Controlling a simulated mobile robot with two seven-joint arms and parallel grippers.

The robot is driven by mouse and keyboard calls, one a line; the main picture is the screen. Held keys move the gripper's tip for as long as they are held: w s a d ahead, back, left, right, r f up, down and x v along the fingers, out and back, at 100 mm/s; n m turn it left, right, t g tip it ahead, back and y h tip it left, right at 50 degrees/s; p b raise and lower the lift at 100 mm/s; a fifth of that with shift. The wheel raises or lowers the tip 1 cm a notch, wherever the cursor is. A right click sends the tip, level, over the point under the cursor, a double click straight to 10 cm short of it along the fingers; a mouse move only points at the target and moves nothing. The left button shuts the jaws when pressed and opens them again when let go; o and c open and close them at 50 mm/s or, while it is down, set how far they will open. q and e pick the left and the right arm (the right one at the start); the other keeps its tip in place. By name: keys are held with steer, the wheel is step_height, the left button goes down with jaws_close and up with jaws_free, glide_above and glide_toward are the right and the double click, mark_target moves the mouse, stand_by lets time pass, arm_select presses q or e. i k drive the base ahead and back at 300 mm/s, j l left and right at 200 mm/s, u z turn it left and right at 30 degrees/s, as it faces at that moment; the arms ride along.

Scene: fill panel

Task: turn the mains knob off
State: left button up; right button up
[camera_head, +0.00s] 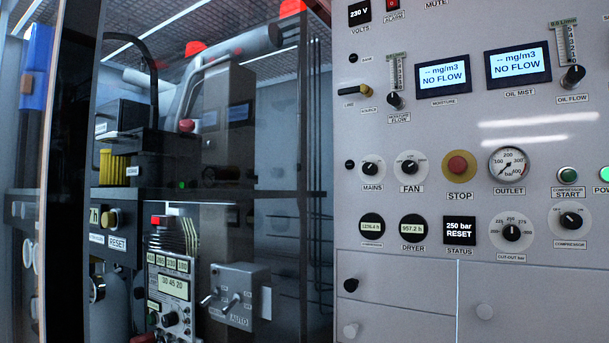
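The mains knob (370,169) is a small black rotary knob on a round pale dial, in the left part of the grey panel. The label MAINS (372,188) is just below it. A light mark shows on the knob, but it is too small to tell which setting it points to. Nothing covers or touches the knob. Neither of my grippers is in view.
The similar FAN knob (410,168) is close on the right, then the red STOP button (457,167) and the outlet gauge (508,163). A small black knob (350,165) is close on the left. Dark glass-fronted cabinet equipment (225,150) fills the left side.

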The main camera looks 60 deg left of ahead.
mark_target(368, 169)
steer(key=i+j+u, duration=0.1)
steer(key=u, duration=1.15)
steer(key=i+l, duration=0.05)
